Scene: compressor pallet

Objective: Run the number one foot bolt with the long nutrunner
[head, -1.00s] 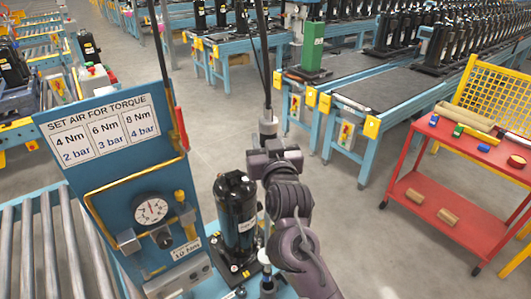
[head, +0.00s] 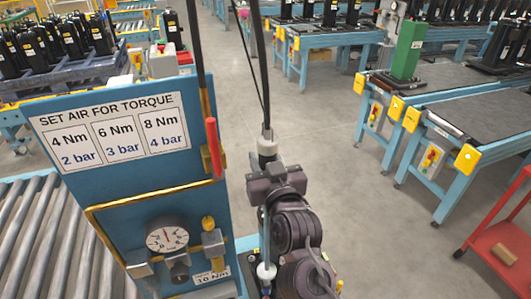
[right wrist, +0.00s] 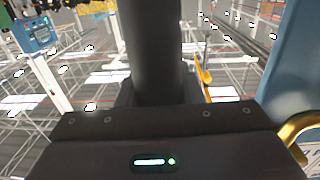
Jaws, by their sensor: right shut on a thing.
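My right gripper (head: 270,182) is shut on the long nutrunner (head: 267,147), whose grey-white top hangs from a dark cable or hose. A white collar (head: 266,271) shows low beside my arm, apparently on the tool's lower part. In the right wrist view the gripper's dark body fills the bottom, and a dark upright cylinder (right wrist: 154,50) stands before it. The black compressor, its foot bolts and the tool's tip are hidden or out of frame, so I cannot tell whether the tip touches a bolt. My left gripper is not in view.
A blue panel (head: 60,203) with a torque and air-pressure sign (head: 118,130) stands close on the left. It carries a pressure gauge (head: 167,237), a yellow pipe and a 10 Nm label (head: 211,277). A red cart (head: 500,250) is at right. Floor beyond is clear.

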